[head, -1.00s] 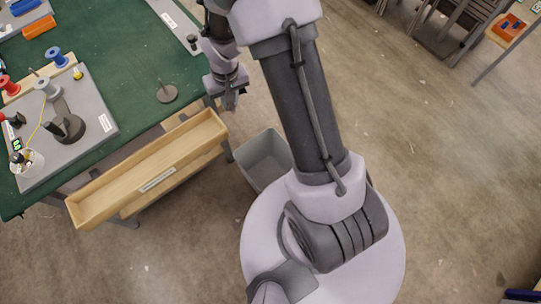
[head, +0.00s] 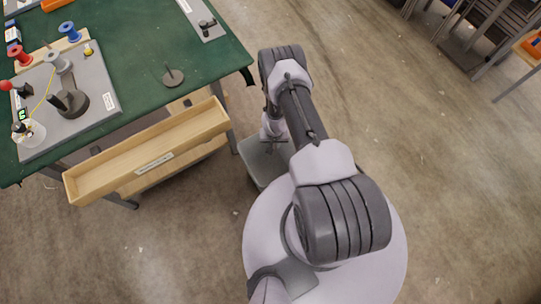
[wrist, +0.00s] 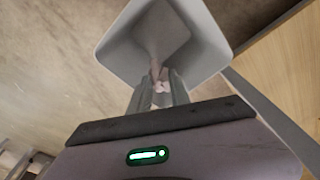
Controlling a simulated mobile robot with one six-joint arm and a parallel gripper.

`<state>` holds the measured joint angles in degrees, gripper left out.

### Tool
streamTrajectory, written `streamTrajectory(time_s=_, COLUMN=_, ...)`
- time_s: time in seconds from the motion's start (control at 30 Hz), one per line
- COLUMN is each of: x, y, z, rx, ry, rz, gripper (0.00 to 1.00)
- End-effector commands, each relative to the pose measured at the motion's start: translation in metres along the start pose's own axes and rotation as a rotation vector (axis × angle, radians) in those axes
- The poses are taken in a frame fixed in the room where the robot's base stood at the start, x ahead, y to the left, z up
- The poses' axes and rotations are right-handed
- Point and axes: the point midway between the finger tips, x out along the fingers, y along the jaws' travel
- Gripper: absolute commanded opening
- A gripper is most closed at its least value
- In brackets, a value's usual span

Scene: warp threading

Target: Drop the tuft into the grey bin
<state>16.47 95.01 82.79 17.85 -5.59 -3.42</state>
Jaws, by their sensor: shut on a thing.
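The grey bin (head: 256,168) stands on the floor to the right of the table, partly hidden by my arm in the head view. In the wrist view its rim and walls (wrist: 208,38) open up just beyond my gripper (wrist: 160,89). My gripper is shut on the tuft (wrist: 161,83), a small pale pinkish piece between the fingertips, seen against the bin's inside. In the head view my gripper (head: 272,143) points down over the bin; the tuft cannot be made out there.
A green-topped table (head: 140,60) holds spools and a grey board (head: 85,110). A long wooden tray (head: 130,165) runs along its front edge, left of the bin. Stacked dark furniture (head: 480,35) stands far right. Open floor lies between.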

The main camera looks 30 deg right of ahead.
Motion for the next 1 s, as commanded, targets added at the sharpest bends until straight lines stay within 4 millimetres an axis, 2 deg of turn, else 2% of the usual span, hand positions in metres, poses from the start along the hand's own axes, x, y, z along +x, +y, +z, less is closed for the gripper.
streamTrajectory(time_s=0.4, x=0.057, y=0.000, z=0.008, rx=0.000, ry=-0.002, rz=0.000, gripper=0.00)
streamTrajectory(time_s=0.67, x=0.057, y=0.000, z=0.007, rx=-0.001, ry=-0.002, rz=0.000, gripper=0.00)
streamTrajectory(time_s=0.7, x=0.056, y=0.000, z=0.007, rx=-0.001, ry=-0.002, rz=0.000, gripper=0.31)
streamTrajectory(time_s=0.8, x=0.056, y=0.000, z=0.007, rx=-0.001, ry=-0.002, rz=-0.001, gripper=0.49)
streamTrajectory(time_s=1.0, x=0.056, y=-0.001, z=0.007, rx=-0.001, ry=-0.002, rz=-0.001, gripper=0.49)
